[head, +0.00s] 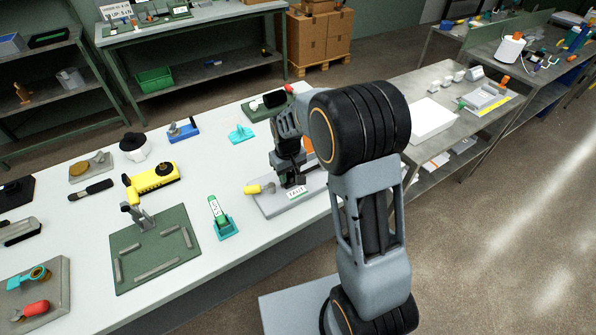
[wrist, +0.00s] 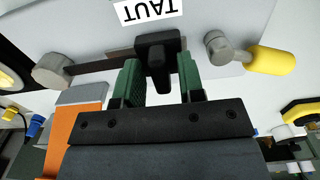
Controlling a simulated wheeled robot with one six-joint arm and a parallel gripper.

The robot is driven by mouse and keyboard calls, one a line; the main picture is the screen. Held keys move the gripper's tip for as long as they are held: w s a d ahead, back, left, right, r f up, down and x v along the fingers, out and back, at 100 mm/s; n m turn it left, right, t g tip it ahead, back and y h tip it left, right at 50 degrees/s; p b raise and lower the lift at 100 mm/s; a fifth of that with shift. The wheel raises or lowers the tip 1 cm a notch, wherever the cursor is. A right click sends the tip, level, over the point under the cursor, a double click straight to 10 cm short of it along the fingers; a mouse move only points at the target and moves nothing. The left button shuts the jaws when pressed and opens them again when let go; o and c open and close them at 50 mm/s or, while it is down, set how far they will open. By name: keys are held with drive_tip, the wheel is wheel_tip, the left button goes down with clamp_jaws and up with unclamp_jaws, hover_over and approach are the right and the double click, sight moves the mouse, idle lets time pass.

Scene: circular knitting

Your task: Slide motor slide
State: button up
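The motor slide is a grey base plate (head: 272,207) on the white bench, with a label reading TAUT (wrist: 147,11). A black slide block (wrist: 157,50) sits on a dark track (wrist: 105,66) in the wrist view. My gripper (wrist: 160,85) has its two green fingers on either side of the block's narrow upright part. Thin gaps seem to show beside that part, so the fingers look open around it. In the head view my gripper (head: 291,182) reaches down over the plate, and my arm hides the plate's right side.
A yellow-handled knob (wrist: 270,60) lies right of the block and a grey round post (wrist: 50,70) left of it. An orange part (wrist: 75,125) is close by. A green stand (head: 221,218) and a dark green board (head: 155,250) stand to the left on the bench.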

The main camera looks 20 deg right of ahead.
drive_tip(key=shift+o, duration=0.4)
drive_tip(key=shift+r+p, duration=2.2)
drive_tip(key=shift+r, duration=0.85)
drive_tip(key=shift+s+f, duration=0.2)
drive_tip(key=s+d+r+m+t, duration=0.1)
drive_tip(key=s+r+t, duration=0.1)
drive_tip(key=s+r, duration=0.5)
drive_tip(key=s+d+r+m+t, duration=0.2)
drive_tip(key=s+r, duration=0.6)
drive_tip(key=s, duration=0.2)
drive_tip(key=shift+s+d+t, duration=0.25)
drive_tip(key=shift+s+t, duration=0.05)
drive_tip(key=shift+s, duration=0.1)
